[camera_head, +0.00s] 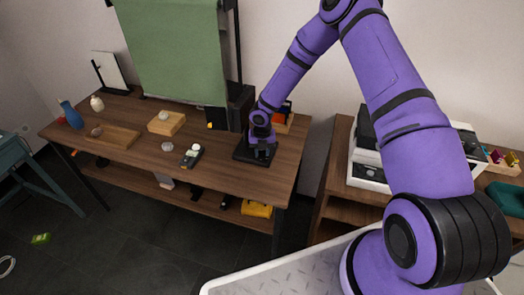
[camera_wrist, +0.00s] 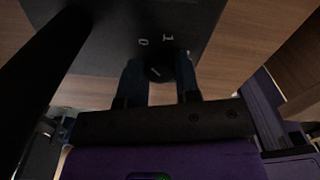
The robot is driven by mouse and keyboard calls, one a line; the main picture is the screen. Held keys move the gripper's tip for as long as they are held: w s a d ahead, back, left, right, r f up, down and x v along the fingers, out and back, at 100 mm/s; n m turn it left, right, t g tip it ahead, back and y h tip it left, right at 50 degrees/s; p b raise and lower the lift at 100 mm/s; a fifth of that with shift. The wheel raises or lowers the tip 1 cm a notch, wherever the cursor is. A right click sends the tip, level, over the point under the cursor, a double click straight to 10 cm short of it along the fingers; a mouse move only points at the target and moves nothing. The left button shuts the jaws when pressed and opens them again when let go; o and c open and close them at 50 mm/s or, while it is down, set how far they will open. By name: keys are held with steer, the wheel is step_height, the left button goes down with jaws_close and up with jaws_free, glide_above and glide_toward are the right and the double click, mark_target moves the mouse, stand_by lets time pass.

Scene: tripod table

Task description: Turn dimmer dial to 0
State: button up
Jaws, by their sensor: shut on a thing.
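A dark dimmer plate (camera_wrist: 150,22) with pale labels 0 and 1 fills the top of the wrist view.
The wooden table (camera_head: 225,172) also holds a small dark device (camera_head: 191,158), a clear dish (camera_head: 167,146), a wooden block (camera_head: 166,123), a board (camera_head: 115,136) and a blue vase (camera_head: 71,115). A green screen (camera_head: 178,50) hangs behind. Another table with a white device stands right.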

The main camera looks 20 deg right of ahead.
steer(key=o, duration=0.9)
steer(key=shift+r, duration=0.1)
step_height(320, 180, up, 11)
steer(key=shift+f, duration=0.2)
